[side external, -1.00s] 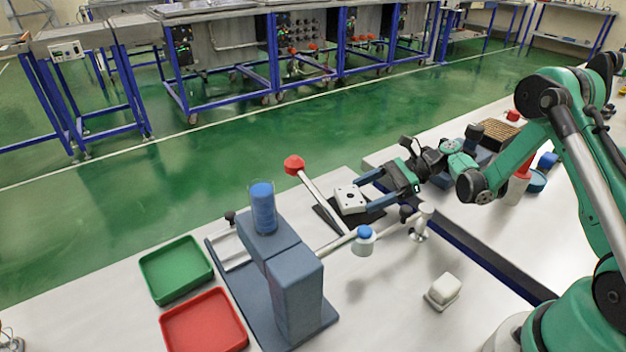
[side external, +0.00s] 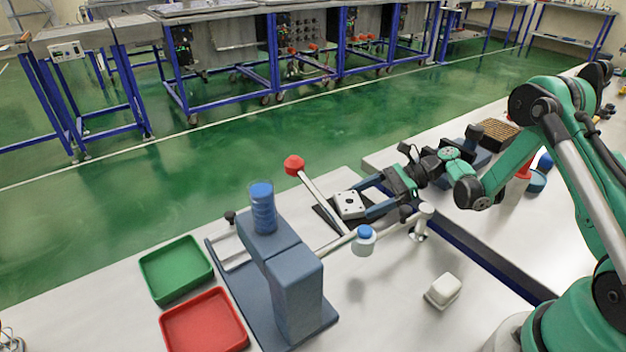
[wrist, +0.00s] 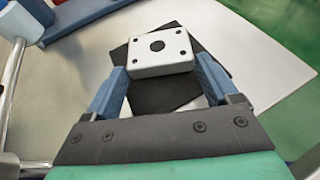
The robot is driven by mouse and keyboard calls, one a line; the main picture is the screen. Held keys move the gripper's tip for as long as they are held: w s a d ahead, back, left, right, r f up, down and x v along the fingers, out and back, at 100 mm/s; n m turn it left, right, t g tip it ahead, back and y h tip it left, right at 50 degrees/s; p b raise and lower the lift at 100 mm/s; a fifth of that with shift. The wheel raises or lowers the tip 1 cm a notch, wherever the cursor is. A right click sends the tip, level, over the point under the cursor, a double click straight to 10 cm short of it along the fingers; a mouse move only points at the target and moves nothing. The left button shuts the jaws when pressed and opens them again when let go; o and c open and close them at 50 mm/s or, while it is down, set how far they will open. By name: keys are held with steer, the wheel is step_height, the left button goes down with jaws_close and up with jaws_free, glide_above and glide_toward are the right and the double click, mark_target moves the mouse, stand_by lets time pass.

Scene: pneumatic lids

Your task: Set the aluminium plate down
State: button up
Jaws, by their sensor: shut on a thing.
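The aluminium plate (side external: 350,205) is a pale, flat block with a dark centre hole and small corner holes. It also shows in the wrist view (wrist: 160,68). My gripper (side external: 362,201) is shut on the plate, with one blue-grey finger on each side. The plate is at or just above a black mat (side external: 325,217), turned at an angle to it; I cannot tell if they touch. The mat also shows under the plate and between the fingers in the wrist view (wrist: 165,97). The plate hides the middle of the mat.
A blue-grey press-like fixture (side external: 295,290) with a red-knobbed lever (side external: 294,165) stands left of the plate. A blue-topped cup shape (side external: 364,240) and a white post (side external: 422,222) are close in front. Green (side external: 176,268) and red (side external: 203,320) trays lie left. A white block (side external: 443,290) sits front right.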

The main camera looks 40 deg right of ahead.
steer(key=shift+f, duration=0.15)
steer(key=o, duration=1.3)
steer(key=shift+d, duration=0.1)
steer(key=shift+v, duration=2.7)
